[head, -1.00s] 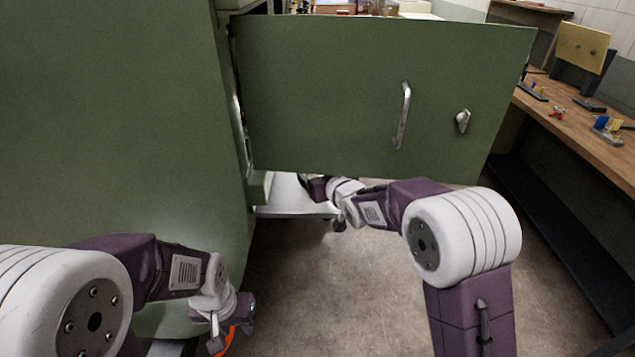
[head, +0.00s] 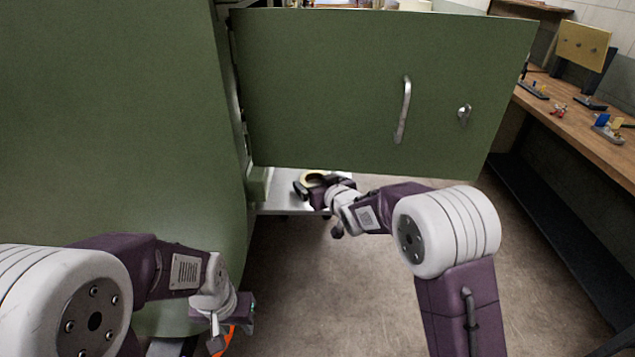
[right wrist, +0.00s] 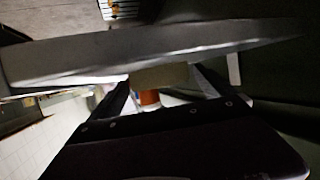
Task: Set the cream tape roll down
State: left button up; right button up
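The cream tape roll (head: 314,177) shows as a pale ring just below the lower edge of the green door in the head view, partly hidden by my right gripper (head: 318,190). In the right wrist view it is a tan block (right wrist: 160,76) spanning the gap between the fingers, so the right gripper appears shut on it. The roll is over or near a pale grey surface (head: 280,195); I cannot tell whether it touches. My left gripper (head: 232,325) is low at the left, beside an orange strip (head: 227,342); its fingers are unclear.
The open green door (head: 330,90) with a metal handle (head: 403,110) hangs above my right forearm. A large green panel (head: 110,120) fills the left. A wooden workbench (head: 575,120) with small parts stands at the right. The floor (head: 340,290) between is clear.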

jog(key=shift+r, duration=0.3)
jog(key=v, duration=1.2)
jog(key=shift+f, duration=0.1)
jog(key=s+d+f+m+g+h, duration=0.2)
jog(key=s+d+f+g+h, duration=0.3)
jog(key=d+f, duration=0.45)
jog(key=s+d+f+m+g, duration=0.1)
jog(key=s+d+f+g, duration=0.1)
jog(key=s, duration=0.7)
jog(key=s+d+f+m+g, duration=0.1)
jog(key=s+f+g, duration=0.3)
jog(key=s, duration=0.5)
jog(key=shift+s+d+f+m+g, duration=0.25)
jog(key=shift+d+f+m+g, duration=0.15)
jog(key=shift+d+f, duration=0.35)
